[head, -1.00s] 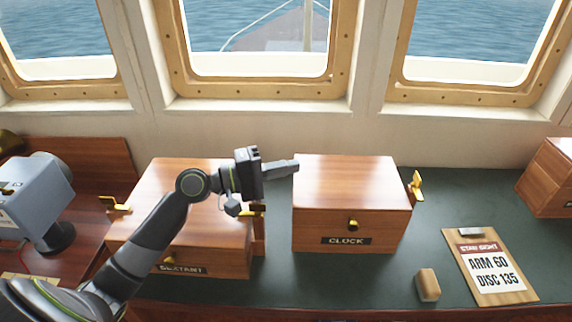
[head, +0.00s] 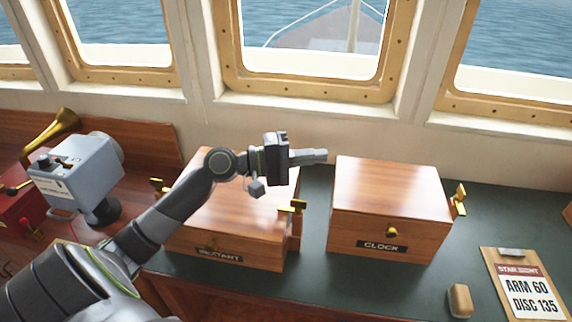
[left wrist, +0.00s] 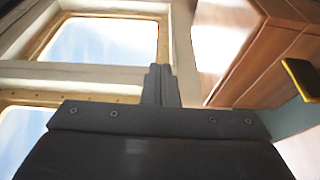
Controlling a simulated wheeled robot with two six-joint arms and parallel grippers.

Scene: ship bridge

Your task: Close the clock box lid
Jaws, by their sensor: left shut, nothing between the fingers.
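The clock box (head: 388,212) is a brown wooden box with a brass knob and a CLOCK label on its front. Its lid (head: 392,186) lies flat on top and looks shut. My left gripper (head: 324,155) is shut and empty, just left of the box's back left corner and apart from it in the head view. In the left wrist view the shut fingers (left wrist: 160,85) point toward the window wall, with a wooden box (left wrist: 270,60) at the right. My right gripper is not in view.
The sextant box (head: 225,225) stands under my left arm, with brass catches at its sides. A brass catch (head: 459,199) sticks up at the clock box's right. A clipboard (head: 523,290) and a small wooden block (head: 460,300) lie on the green counter. Windows stand behind.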

